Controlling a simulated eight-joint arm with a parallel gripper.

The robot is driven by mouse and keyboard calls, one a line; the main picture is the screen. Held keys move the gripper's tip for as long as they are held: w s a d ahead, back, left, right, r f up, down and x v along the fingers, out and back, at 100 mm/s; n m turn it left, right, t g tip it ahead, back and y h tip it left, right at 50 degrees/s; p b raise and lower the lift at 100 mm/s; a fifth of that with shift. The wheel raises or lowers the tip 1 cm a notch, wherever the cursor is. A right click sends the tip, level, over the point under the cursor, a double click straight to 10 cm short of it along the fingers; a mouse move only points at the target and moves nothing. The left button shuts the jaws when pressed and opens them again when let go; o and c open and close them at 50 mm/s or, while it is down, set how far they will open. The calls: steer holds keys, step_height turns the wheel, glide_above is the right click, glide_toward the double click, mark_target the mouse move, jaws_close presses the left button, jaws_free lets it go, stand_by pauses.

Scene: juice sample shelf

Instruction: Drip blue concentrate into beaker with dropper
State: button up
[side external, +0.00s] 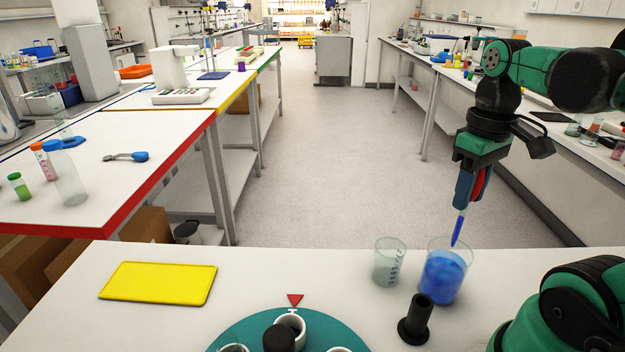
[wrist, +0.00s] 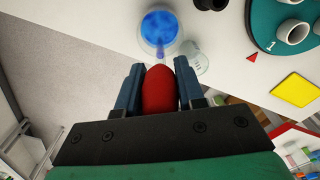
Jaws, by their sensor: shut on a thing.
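My gripper (side external: 473,190) is shut on the red bulb of the dropper (side external: 459,225). The dropper hangs slightly tilted, tip down, and its stem shows blue. The red bulb also shows between my fingers in the wrist view (wrist: 160,90). A beaker with blue liquid (side external: 443,279) stands on the near table below the dropper. The tip is at its mouth, seemingly above or just at the liquid; the exact depth is unclear. Left of it stands a clear beaker (side external: 389,264) with graduation marks and no blue liquid visible. The clear beaker also shows in the wrist view (wrist: 197,65).
A black hollow stand (side external: 415,322) is in front of the beakers. A teal round rack (side external: 242,331) with white holders and a red triangle marker (side external: 295,299) sits at the front. A yellow tray (side external: 158,284) lies left. The table between tray and beakers is mostly clear.

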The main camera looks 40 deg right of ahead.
steer(key=shift+r, duration=1.7)
steer(key=w+a+f, duration=0.4)
steer(key=w, duration=0.4)
steer(key=shift+f, duration=0.35)
steer(key=shift+o, duration=0.5)
jaws_close()
